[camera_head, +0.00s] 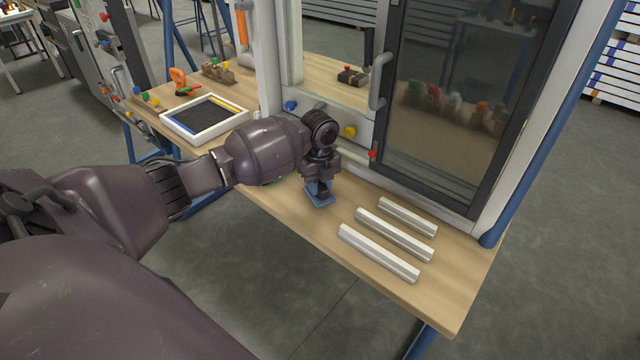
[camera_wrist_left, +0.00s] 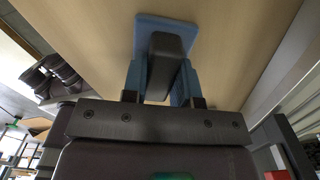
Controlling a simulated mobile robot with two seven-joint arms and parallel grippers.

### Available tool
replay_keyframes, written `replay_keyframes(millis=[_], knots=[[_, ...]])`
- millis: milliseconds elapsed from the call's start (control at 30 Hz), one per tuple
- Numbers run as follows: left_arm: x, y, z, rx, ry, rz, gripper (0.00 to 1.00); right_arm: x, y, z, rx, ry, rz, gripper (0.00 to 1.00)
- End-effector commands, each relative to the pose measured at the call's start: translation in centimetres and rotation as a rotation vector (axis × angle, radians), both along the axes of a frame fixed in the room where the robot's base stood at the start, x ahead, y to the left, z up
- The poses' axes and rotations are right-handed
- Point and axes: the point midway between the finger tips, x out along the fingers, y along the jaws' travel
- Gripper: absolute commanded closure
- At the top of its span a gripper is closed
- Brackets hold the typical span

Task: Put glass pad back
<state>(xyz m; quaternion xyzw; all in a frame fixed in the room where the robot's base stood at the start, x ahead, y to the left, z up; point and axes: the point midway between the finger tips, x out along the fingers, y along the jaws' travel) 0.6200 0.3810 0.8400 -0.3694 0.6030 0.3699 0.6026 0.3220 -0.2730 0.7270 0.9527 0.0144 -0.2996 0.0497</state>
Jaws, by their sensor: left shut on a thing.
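The glass pad seems to be the small blue square plate with a dark grip block on it. Its blue plate (camera_head: 320,199) shows just below my left gripper (camera_head: 319,185) in the head view, over the wooden table in front of the frame. In the left wrist view the left gripper (camera_wrist_left: 160,88) has its two blue fingers shut on the dark block of the pad (camera_wrist_left: 150,22). I cannot tell whether the plate touches the table or is just above it. My right gripper is in neither view.
Several white bars (camera_head: 379,253) lie on the wooden table (camera_head: 290,232) to the right. The container frame with its glass door (camera_head: 470,110) stands behind. A white tray (camera_head: 176,121) with a dark inside lies at the left, near an orange clamp (camera_head: 178,78). The table's front edge is near.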

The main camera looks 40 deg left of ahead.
Motion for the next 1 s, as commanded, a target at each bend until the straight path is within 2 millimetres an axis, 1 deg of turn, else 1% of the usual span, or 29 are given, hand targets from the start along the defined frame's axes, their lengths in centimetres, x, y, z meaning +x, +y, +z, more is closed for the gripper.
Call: replay_keyframes(millis=[233, 267, 400, 433, 667, 767, 867, 1000], knots=[[0.0, 0.0, -0.1, 0.0, 0.0, 0.0, 0.95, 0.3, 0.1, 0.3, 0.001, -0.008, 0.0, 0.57], [0.0, 0.0, -0.1, 0.0, 0.0, 0.0, 0.71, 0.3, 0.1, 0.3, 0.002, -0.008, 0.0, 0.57], [0.0, 0.0, -0.1, 0.0, -0.001, 0.0, 0.5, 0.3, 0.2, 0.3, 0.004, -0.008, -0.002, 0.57], [0.0, 0.0, -0.1, 0.0, -0.001, 0.0, 0.47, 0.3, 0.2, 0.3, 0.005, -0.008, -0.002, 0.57], [0.0, 0.0, -0.1, 0.0, -0.001, 0.0, 0.47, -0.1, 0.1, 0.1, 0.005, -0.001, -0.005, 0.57], [0.0, 0.0, 0.3, 0.0, -0.002, 0.0, 0.47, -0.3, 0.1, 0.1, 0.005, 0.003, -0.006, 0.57], [0.1, 0.0, 1.3, 0.0, -0.004, -0.001, 0.47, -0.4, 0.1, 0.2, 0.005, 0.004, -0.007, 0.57], [0.1, 0.0, 3.8, 0.0, -0.008, -0.002, 0.47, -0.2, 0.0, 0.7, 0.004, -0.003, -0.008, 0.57]])
